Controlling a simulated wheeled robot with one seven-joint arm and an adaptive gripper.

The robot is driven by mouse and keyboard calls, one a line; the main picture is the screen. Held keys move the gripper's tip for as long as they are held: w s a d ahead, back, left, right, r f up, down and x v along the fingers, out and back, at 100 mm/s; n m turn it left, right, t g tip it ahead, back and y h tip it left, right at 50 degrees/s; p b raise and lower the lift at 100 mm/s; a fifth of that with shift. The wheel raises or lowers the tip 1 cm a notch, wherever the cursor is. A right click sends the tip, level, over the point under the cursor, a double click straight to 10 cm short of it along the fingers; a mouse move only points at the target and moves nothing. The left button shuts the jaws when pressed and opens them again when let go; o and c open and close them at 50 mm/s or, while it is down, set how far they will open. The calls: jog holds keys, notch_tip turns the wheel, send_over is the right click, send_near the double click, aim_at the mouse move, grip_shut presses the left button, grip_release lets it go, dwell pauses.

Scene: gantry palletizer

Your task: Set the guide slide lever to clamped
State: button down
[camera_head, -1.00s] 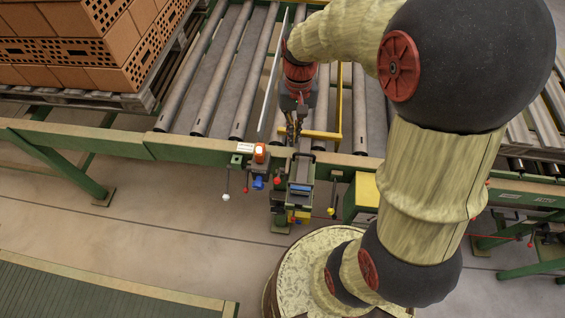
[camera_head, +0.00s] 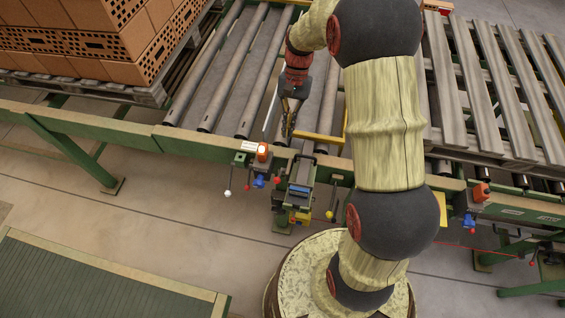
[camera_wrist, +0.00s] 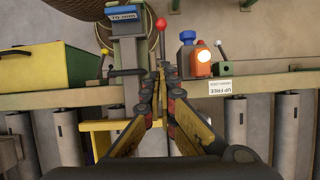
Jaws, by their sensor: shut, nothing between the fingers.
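Three ball-knob levers are at the conveyor's front edge: white-knobbed (camera_head: 228,193), red-knobbed (camera_head: 277,180) and yellow-knobbed (camera_head: 330,214). I cannot tell for sure which one is the guide slide lever. In the wrist view the red knob (camera_wrist: 160,24) stands beyond my fingertips, with the white knob (camera_wrist: 217,45) to the right and the yellow knob (camera_wrist: 103,52) to the left. A label (camera_wrist: 221,87) reading "UP FREE" sits below the lit orange lamp (camera_wrist: 203,58); its smaller line is unreadable. My gripper (camera_head: 287,134) is shut and empty, above the rollers behind the front rail, apart from the levers.
A green post with a blue-topped box (camera_head: 301,186) stands beside the red knob. A yellow bracket (camera_head: 318,138) lies over the rollers near my gripper. A brick pallet (camera_head: 90,92) is at the back left. Open floor (camera_head: 150,215) lies in front of the conveyor.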

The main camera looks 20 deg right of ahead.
jog(key=b, duration=0.1)
send_near(279, 176)
notch_tip(279, 176, down, 4)
jog(key=w+d, duration=0.1)
jog(key=shift+s+a+f, duration=0.35)
jog(key=shift+s+a, duration=0.1)
jog(key=shift+s, duration=0.2)
jog(key=shift+s+a+f, duration=0.35)
jog(key=shift+s+a, duration=0.05)
jog(key=shift+s, duration=0.25)
